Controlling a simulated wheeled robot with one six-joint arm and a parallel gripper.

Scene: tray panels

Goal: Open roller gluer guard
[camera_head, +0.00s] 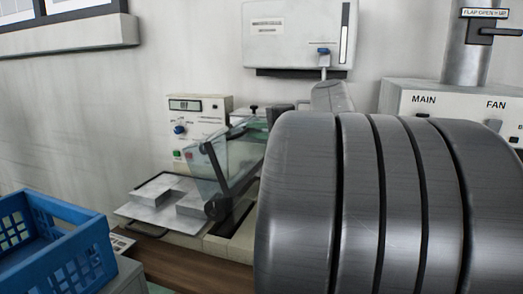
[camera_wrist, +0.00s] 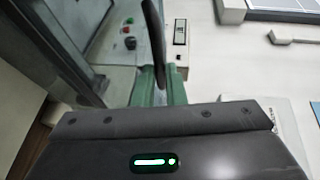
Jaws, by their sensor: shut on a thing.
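The roller gluer's clear guard (camera_head: 228,158) stands slanted above the machine base (camera_head: 190,238) in the head view, with dark side bars. Its lower and right parts are partly hidden by my arm. In the wrist view the clear guard panel (camera_wrist: 85,50) fills the left side. My gripper (camera_wrist: 160,76), with green fingers, is shut on a dark curved bar, which looks like the guard handle (camera_wrist: 154,35). In the head view my large grey arm covers the right foreground, and I cannot make out the grip clearly there.
A control box (camera_head: 200,112) with a display, a blue knob and buttons stands behind the guard. A metal plate with blocks (camera_head: 152,192) lies left of it. A blue crate (camera_head: 75,245) is at lower left. A white wall cabinet (camera_head: 295,35) hangs above; a MAIN/FAN panel (camera_head: 415,100) is at right.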

